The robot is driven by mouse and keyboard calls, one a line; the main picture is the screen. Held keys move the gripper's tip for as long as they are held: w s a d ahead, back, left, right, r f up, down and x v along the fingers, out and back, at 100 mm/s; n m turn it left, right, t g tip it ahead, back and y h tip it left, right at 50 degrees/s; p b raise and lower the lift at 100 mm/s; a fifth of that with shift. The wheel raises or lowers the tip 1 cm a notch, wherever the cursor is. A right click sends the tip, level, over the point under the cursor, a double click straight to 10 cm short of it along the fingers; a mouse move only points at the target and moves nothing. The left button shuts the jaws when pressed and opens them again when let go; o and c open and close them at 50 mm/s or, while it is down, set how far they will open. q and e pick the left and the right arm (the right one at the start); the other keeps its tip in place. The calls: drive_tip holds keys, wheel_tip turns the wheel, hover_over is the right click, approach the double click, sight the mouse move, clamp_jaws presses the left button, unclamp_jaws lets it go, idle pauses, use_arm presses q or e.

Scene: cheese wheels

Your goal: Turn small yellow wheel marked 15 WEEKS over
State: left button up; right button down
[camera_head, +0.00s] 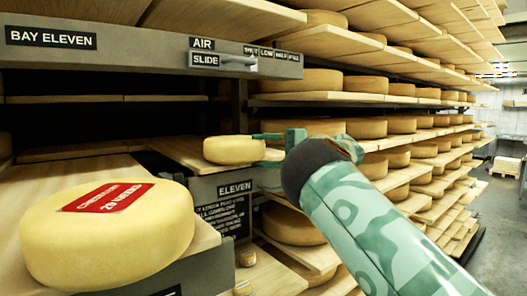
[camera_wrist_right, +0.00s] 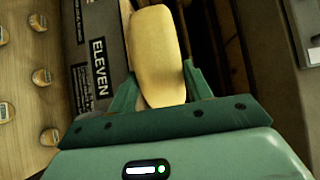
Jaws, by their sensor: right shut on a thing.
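A small plain yellow cheese wheel (camera_head: 234,150) is at the end of a wooden shelf board in the middle of the head view. It looks roughly level, and no label shows on the faces I can see. My right gripper (camera_head: 262,150) comes from the right and is shut on it, one finger on each side. In the right wrist view the wheel (camera_wrist_right: 158,48) sits between the two green fingers (camera_wrist_right: 160,78). I cannot tell whether it touches the board. My left gripper is not in view.
A larger wheel (camera_head: 108,232) with a red 20 WEEKS label lies on the front left board. A grey beam (camera_head: 150,55) marked BAY ELEVEN crosses above. An ELEVEN sign (camera_head: 222,205) is below the small wheel. Shelves with many wheels (camera_head: 315,80) fill the right.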

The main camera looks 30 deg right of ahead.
drive_tip(key=c, duration=0.6)
unclamp_jaws()
drive_tip(key=shift+o, duration=0.2)
drive_tip(key=shift+s+a, duration=0.1)
drive_tip(key=shift+f, duration=0.2)
drive_tip(key=b+v, duration=0.7)
drive_tip(key=v, duration=0.9)
drive_tip(key=shift+r, duration=0.2)
